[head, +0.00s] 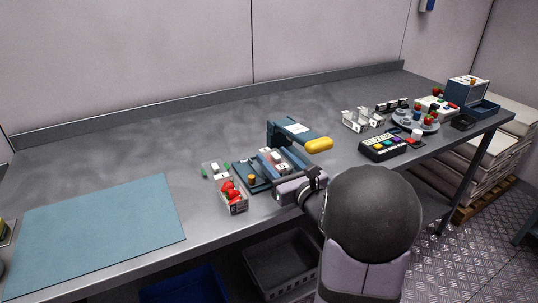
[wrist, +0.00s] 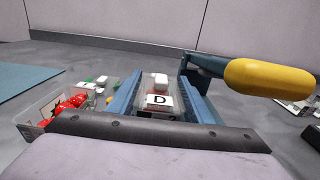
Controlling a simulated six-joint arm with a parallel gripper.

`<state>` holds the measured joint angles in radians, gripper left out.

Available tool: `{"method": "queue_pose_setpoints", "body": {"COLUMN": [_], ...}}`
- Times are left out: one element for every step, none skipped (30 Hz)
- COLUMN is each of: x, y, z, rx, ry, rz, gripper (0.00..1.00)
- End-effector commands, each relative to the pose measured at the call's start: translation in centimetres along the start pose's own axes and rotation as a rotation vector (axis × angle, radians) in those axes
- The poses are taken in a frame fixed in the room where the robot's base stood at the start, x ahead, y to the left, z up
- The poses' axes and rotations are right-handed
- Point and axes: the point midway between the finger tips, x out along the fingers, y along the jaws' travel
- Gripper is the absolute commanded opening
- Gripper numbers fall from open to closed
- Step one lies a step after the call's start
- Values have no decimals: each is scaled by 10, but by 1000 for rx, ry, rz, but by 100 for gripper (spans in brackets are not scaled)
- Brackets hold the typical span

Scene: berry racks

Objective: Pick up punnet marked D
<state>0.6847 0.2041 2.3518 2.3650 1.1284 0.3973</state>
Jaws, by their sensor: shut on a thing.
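The punnet marked D (wrist: 158,101) is a small clear punnet with a black D on a white label and a white block at its top. In the wrist view it sits between the two blue fingers of my gripper (wrist: 163,88), which is shut on it. In the head view my gripper (head: 277,163) reaches over the teal base of a lever device, with the punnet between its fingers. Much of the punnet is hidden, and I cannot tell whether it touches the base.
A punnet of strawberries (head: 234,204) stands left of my gripper, near the front edge. The lever device's yellow handle (head: 318,145) sticks out close on the right. A timer (head: 391,146) stands farther right. A blue mat (head: 100,235) lies clear at left.

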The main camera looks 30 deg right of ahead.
Motion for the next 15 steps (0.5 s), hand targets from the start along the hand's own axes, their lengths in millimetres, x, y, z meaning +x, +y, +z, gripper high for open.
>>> {"method": "queue_pose_setpoints", "body": {"x": [-10, -16, -23, -28, -34, -41, -47, -53, -61, -66, -72, -81, -85, -85, -87], "y": [-1, -1, -2, -1, -1, -2, -2, -1, -1, -2, -2, -2, -1, -1, -1], "z": [0, 0, 0, 0, 0, 0, 0, 0, 0, 1, 0, 0, -2, -4, -4], "rx": [-2, -1, -1, 0, -1, -1, -2, -1, -2, -1, -1, -1, -3, -5, -5], "ry": [-3, -3, -2, -2, -3, -3, -3, -2, -3, -3, -2, -3, -5, -8, -10], "rz": [-4, -4, -4, -4, -4, -5, -5, -5, -5, -6, -6, -7, -4, 0, 1], "gripper": [22, 22, 22, 22, 22, 22, 22, 22, 22, 22, 22, 22, 22, 22, 22]}}
